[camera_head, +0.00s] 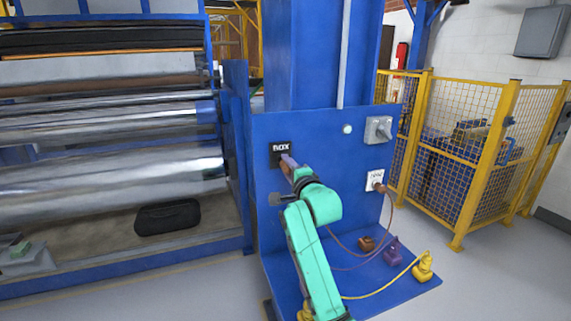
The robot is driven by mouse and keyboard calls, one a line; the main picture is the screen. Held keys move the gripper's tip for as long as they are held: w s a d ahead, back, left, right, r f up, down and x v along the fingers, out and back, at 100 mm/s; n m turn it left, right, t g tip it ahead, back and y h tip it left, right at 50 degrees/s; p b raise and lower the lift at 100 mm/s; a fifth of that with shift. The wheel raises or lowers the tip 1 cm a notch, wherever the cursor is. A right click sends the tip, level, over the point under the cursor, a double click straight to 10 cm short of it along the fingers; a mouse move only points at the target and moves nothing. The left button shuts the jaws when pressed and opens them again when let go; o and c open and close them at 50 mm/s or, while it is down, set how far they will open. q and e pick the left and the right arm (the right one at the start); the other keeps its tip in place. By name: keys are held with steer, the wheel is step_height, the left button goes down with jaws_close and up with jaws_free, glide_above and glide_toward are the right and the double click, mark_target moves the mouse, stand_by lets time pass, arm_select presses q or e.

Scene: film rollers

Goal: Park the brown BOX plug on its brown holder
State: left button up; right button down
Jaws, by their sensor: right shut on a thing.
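The brown BOX plug (284,168) is at the black BOX socket plate (279,148) on the blue panel. My right gripper (290,169), on the teal arm, is shut on this plug and partly hides it; I cannot tell whether the plug is still seated. The brown holder (367,243) sits low on the blue base plate, right of my arm, beside the purple holder (392,251). My left gripper is out of view.
Another brown plug (379,187) is at the white socket plate (374,179) on the right. Brown, purple and yellow cables hang over the base plate. A yellow holder (424,268) stands at its right corner. Film rollers (120,172) fill the left; yellow mesh fencing (450,150) stands right.

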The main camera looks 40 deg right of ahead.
steer(key=shift+s+a+f, duration=0.1)
steer(key=shift+s+f, duration=0.05)
steer(key=shift+s, duration=0.15)
steer(key=shift+p+v, duration=0.5)
steer(key=shift+v, duration=1.2)
